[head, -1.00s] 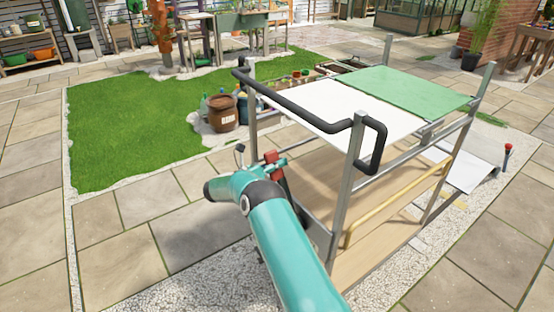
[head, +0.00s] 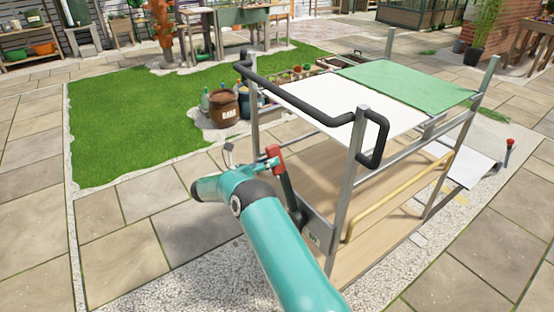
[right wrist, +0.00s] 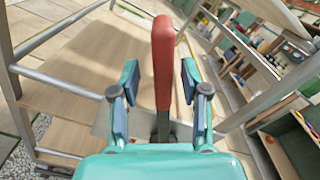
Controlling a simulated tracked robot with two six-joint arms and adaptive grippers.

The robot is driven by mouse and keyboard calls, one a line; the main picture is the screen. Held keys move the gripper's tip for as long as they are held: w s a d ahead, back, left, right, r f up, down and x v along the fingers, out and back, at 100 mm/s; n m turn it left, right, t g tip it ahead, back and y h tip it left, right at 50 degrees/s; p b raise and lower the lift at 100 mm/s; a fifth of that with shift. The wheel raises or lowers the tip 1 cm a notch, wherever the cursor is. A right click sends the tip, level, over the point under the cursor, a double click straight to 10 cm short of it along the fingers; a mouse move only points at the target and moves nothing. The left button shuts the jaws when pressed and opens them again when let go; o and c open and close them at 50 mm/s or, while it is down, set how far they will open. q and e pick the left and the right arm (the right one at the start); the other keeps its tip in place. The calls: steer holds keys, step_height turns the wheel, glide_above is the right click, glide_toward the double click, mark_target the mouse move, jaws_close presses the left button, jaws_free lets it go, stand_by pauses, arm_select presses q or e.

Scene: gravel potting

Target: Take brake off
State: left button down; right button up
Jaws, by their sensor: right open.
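The brake lever (head: 289,188) stands at the near corner of the cart, with a red grip (head: 275,154) on top of a dark bar. My right gripper (head: 268,163) is at the red grip, just left of it in the head view. In the right wrist view the gripper (right wrist: 159,78) is open, with one finger on each side of the red grip (right wrist: 164,60). Gaps show between the grip and both fingers. The lever's lower end is hidden behind the gripper body there. My left gripper is out of view.
The cart's metal posts (head: 349,190), black handlebar (head: 310,112) and wooden lower shelf (head: 355,258) stand close to the right of my arm. Paving (head: 120,250) to the left is clear.

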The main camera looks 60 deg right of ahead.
steer(key=v, duration=0.8)
steer(key=shift+a, duration=0.25)
steer(key=shift+f, duration=0.15)
